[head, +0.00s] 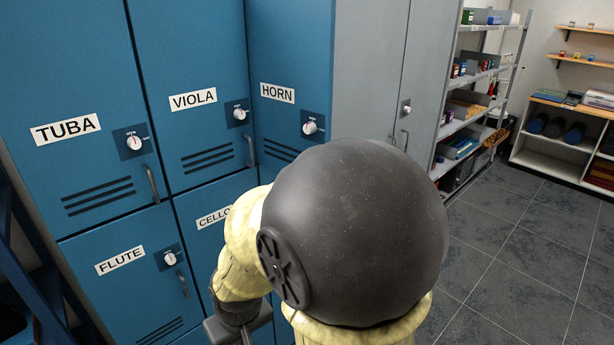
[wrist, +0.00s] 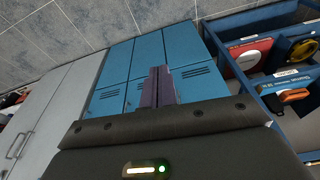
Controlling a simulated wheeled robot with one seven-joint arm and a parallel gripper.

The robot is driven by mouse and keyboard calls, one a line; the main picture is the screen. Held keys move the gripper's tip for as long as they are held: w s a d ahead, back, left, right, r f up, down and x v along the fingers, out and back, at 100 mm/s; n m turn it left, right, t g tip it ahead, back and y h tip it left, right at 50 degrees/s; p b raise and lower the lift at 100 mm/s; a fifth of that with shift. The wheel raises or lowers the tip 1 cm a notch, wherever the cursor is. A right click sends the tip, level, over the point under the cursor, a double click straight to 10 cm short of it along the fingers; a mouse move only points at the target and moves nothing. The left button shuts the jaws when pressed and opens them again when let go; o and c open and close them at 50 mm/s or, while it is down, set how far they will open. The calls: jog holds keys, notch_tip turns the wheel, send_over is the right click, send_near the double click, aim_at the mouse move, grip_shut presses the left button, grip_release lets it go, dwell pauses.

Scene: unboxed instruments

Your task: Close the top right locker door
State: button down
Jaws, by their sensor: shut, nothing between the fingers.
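The top right locker door (head: 287,60), labelled HORN, is blue with a white dial and vent slots. In the head view it stands ajar, turned at an angle to the flat VIOLA door (head: 195,60), its right side swung outward. Its lower right part is hidden behind my arm. My gripper (wrist: 158,87) shows in the wrist view with its fingers together and nothing between them. It points toward the blue lockers (wrist: 185,48), seen there upside down, apart from them as far as I can tell. In the head view my arm hides the fingertips.
The TUBA (head: 80,90), FLUTE (head: 130,290) and CELLO (head: 205,195) doors look shut. A grey cabinet (head: 370,70) stands right of the lockers, then a metal shelf rack (head: 480,85). Tiled floor (head: 520,270) is clear at right. A blue instrument shelf (wrist: 230,70) shows in the wrist view.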

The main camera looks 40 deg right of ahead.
jog(key=shift+w, duration=0.1)
jog(key=w+d+r+m+t+h, duration=0.2)
jog(key=w+d+m+t, duration=0.15)
jog(key=w, duration=0.55)
jog(key=w+d+r+m+t+h, duration=0.1)
jog(key=w+d+r+m+t, duration=0.2)
jog(key=w, duration=0.6)
jog(key=w+d+r+m+t+h, duration=0.1)
jog(key=w+d+r+m+h, duration=0.25)
jog(key=d+h, duration=0.4)
jog(key=s+d+r+m+g+h+b, duration=0.1)
jog(key=s+d+r+m+g+h, duration=0.3)
jog(key=d+m+g+h, duration=0.1)
jog(key=shift+s+d+m+g+h, duration=0.25)
jog(key=shift+d+g+h, duration=0.4)
jog(key=shift+d+h, duration=0.45)
